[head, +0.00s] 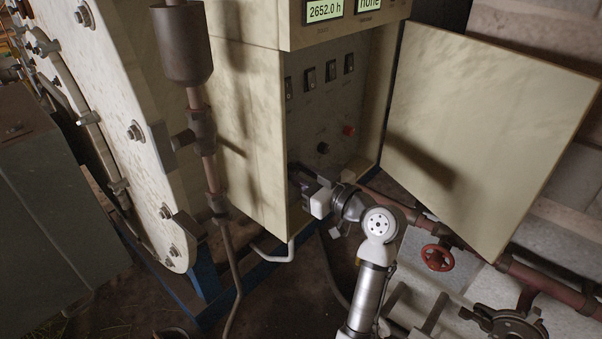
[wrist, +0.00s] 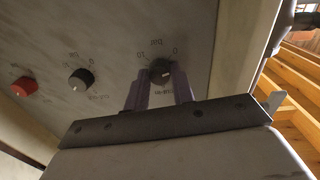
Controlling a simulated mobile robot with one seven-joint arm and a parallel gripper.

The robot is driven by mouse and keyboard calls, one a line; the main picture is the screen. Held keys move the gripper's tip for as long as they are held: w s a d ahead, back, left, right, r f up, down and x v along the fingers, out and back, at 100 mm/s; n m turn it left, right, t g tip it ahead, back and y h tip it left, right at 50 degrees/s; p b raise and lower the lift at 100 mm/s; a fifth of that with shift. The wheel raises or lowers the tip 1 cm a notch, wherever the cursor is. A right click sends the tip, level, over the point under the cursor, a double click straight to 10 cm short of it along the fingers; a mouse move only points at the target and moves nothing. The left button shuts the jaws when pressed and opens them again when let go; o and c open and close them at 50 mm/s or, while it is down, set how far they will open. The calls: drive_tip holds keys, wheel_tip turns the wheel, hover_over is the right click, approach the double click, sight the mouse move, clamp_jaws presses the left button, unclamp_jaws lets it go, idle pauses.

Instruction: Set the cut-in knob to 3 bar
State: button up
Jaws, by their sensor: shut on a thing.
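The control panel (head: 320,110) is inside the open cabinet. In the wrist view it appears upside down. A dark round knob (wrist: 160,70) with a light mark sits on it, with a scale around it that seems to run from 0 to 10. Its small label is partly hidden and hard to read, but looks like cut-in. My gripper (wrist: 159,80) is shut on this knob, one finger on each side. In the head view my gripper (head: 303,184) reaches into the lower left of the cabinet and hides the knob.
A second black knob (wrist: 81,79) and a red knob (wrist: 24,86) are beside it on the panel. Several switches (head: 331,71) are above. The open cabinet door (head: 480,120) stands at right. A pipe with a red valve wheel (head: 438,257) runs below the door.

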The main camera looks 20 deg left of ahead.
drive_tip(key=m+p, duration=0.1)
drive_tip(key=m, duration=0.2)
drive_tip(key=m+p, duration=0.2)
drive_tip(key=shift+r+m, duration=0.2)
drive_tip(key=shift+m, duration=0.2)
drive_tip(key=m+p, duration=0.2)
drive_tip(key=m, duration=0.2)
drive_tip(key=shift+w+p, duration=0.1)
drive_tip(key=shift+p, duration=0.25)
drive_tip(key=shift+f, duration=0.1)
drive_tip(key=o, duration=1)
drive_tip(key=shift+d, duration=0.1)
